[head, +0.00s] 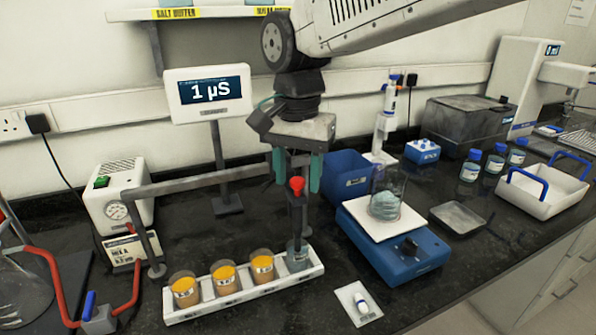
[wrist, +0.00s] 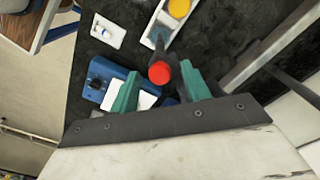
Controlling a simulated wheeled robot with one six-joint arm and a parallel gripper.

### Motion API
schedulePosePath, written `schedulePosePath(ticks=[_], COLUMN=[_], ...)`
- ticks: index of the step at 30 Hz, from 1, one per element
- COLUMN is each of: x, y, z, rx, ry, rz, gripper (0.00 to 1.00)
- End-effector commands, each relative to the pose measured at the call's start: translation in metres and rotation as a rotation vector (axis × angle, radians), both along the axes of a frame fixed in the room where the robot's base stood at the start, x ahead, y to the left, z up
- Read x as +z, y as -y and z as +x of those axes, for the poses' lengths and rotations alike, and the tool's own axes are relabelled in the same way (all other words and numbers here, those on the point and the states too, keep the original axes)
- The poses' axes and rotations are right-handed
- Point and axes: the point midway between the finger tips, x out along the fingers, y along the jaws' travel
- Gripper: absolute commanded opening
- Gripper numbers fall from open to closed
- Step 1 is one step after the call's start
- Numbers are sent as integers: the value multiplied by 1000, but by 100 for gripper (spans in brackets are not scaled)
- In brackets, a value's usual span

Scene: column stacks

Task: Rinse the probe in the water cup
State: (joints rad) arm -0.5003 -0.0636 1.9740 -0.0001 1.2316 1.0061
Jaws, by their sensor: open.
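The probe (head: 297,188), a dark rod with a red cap, stands upright at the right end of the white cup rack (head: 245,293). Its lower end is in the clear water cup (head: 298,257). My gripper (head: 296,185) is open above the rack, its teal fingers on either side of the probe's upper part. In the wrist view the red cap (wrist: 160,72) lies between the spread fingers, with gaps visible on both sides.
Several cups of orange liquid (head: 226,279) fill the rest of the rack. A grey bar frame (head: 205,182) stands close behind. A blue stirrer (head: 400,250) with a beaker (head: 387,195) is to the right. A small white card (head: 358,303) lies in front.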

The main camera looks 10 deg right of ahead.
Motion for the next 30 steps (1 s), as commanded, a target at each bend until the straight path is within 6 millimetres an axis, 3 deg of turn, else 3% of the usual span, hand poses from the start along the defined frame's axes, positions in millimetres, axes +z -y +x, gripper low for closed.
schedulePosePath(ticks=[4, 5, 9, 10, 14, 24, 30], x=[0, 0, 0, 0, 3, 59, 65], y=[0, 0, 0, 0, 0, 0, 0], z=[0, 0, 0, 0, 0, 1, 1], rx=[0, 0, 1, 1, 0, 0, 0], ry=[0, 0, 0, 0, 1, 3, 5], rz=[0, 0, 0, 0, 0, 2, 3], gripper=[47, 41, 2, 0, 0, 0, 0])
